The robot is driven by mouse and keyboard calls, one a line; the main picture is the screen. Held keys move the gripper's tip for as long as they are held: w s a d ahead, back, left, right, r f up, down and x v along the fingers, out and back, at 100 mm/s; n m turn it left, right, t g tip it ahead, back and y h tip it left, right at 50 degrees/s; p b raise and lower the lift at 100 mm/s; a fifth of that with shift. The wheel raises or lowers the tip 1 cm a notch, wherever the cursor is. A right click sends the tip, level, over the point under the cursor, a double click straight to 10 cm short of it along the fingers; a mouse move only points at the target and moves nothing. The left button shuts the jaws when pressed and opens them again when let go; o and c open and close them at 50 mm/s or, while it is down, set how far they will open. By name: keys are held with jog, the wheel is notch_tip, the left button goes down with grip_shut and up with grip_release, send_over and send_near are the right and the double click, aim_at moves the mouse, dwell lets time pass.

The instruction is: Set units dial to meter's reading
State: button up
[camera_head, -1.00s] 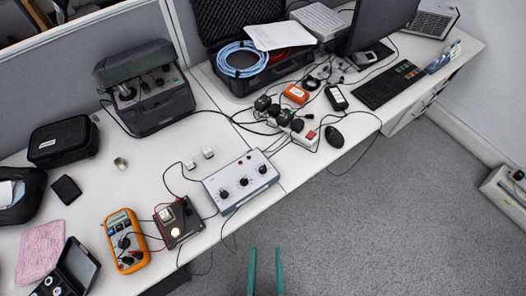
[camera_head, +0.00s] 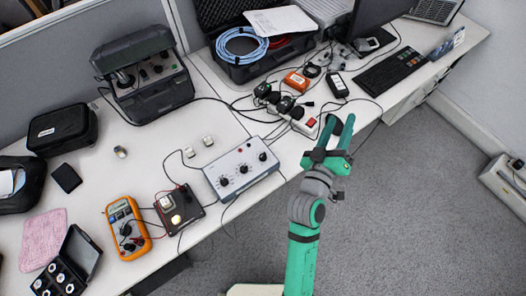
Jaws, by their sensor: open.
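A light grey box with several black dials (camera_head: 241,168) sits at the front edge of the desk; three large black knobs show on its top, and their markings are too small to read. The orange meter (camera_head: 127,228) lies to its left, with leads; its reading cannot be made out. Between them is a small black panel (camera_head: 179,207) with a lit yellowish spot and wires. My green and grey gripper (camera_head: 337,137) is open and empty, to the right of the dial box and apart from it, near the desk's front edge.
A power strip (camera_head: 302,122) with black plugs and cables lies just beyond my gripper. An open black case (camera_head: 265,68), a keyboard (camera_head: 388,82) and a monitor stand farther back. A pink cloth (camera_head: 43,239) lies at left. Floor in front is clear.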

jog(key=w+d+r+m+g+h, duration=0.2)
jog(key=w+d+r+m+h, duration=0.15)
jog(key=d+r, duration=0.2)
jog(key=m+g+y, duration=0.8)
jog(key=g+y, duration=0.4)
jog(key=g, duration=0.3)
send_near(263, 155)
jog(key=shift+h, duration=0.25)
jog(key=f, duration=0.8)
jog(key=shift+a+f, duration=0.15)
jog(key=shift+a, duration=0.1)
grip_shut()
